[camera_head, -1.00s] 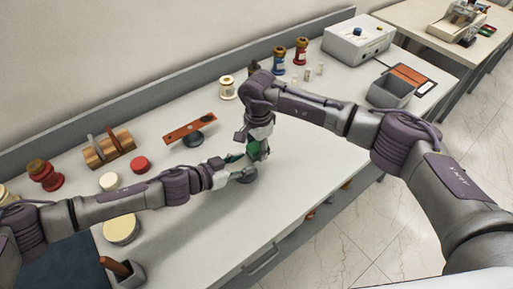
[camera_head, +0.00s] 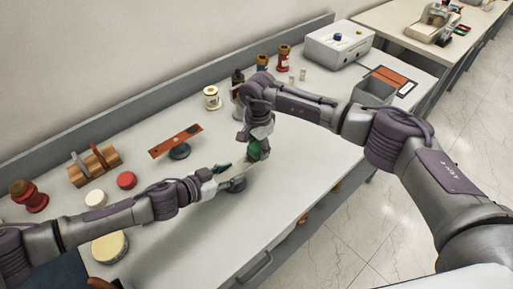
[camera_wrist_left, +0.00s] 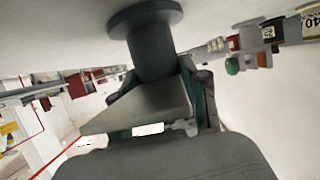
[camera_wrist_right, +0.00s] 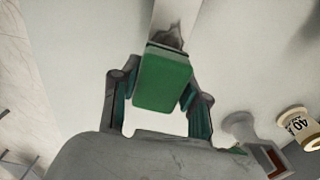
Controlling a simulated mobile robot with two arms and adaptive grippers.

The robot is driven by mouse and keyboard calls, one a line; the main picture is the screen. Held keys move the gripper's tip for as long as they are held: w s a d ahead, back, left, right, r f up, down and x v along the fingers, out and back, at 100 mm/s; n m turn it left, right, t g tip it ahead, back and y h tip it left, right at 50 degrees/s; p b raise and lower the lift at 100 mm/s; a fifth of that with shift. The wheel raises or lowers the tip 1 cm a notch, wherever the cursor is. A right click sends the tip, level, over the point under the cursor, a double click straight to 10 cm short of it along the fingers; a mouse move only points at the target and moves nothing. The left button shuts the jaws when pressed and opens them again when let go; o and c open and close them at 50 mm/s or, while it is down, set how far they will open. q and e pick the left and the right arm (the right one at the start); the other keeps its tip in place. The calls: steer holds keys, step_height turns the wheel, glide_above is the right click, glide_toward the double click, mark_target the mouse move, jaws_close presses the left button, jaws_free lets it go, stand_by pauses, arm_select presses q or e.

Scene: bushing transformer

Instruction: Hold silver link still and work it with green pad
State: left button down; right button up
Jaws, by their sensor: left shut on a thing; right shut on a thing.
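The silver link (camera_wrist_left: 140,108) is a flat grey bar in the left wrist view, between the fingers of my left gripper (camera_head: 228,180). A dark round stand (camera_wrist_left: 152,50) shows right behind it. My right gripper (camera_head: 257,140) is shut on the green pad (camera_wrist_right: 163,80), a green block with a dark upper edge. The pad also shows in the head view (camera_head: 259,151), just right of and above the left gripper. In the right wrist view the link (camera_wrist_right: 176,12) reaches the pad's far edge, with a dark patch beside it; whether they touch is unclear.
An orange-red bar (camera_head: 176,141) on a dark stand lies behind my left arm. A wooden rack (camera_head: 95,165), a white jar (camera_head: 211,98) and several spools stand toward the wall. A grey bin (camera_head: 374,92) is at the right.

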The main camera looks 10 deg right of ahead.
steer(key=shift+r, duration=3)
steer(key=shift+r, duration=1.55)
